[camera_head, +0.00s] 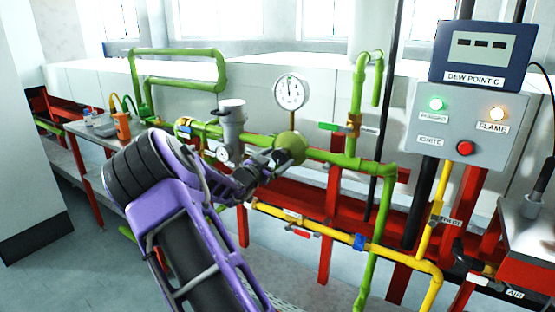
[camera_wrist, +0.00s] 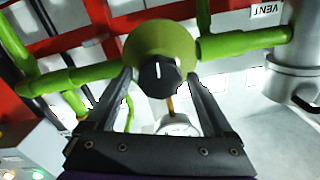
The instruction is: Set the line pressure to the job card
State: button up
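A round green regulator (camera_head: 290,147) sits on the green pipe in the head view. In the wrist view its green body (camera_wrist: 160,40) carries a black knob (camera_wrist: 160,74) with a white mark pointing about straight up. My gripper (camera_wrist: 160,80) is open, with one finger on each side of the knob and small gaps visible. In the head view my gripper (camera_head: 276,160) is at the regulator's near side. A white dial gauge (camera_head: 290,91) stands above the pipe, its dark needle nearly upright; its numbers are too small to read. I cannot make out a job card.
A grey panel (camera_head: 463,125) at right has a lit green lamp, a lit amber lamp and a red button. A "DEW POINT C" display (camera_head: 484,55) sits above it. A grey filter (camera_head: 231,125) and yellow pipe (camera_head: 325,236) lie close to my arm. A bench (camera_head: 85,128) is at left.

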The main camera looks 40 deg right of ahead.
jog(key=shift+o, duration=0.3)
jog(key=p+v, duration=0.1)
jog(key=v, duration=1.6)
jog(key=shift+a+p, duration=0.2)
jog(key=shift+p, duration=0.1)
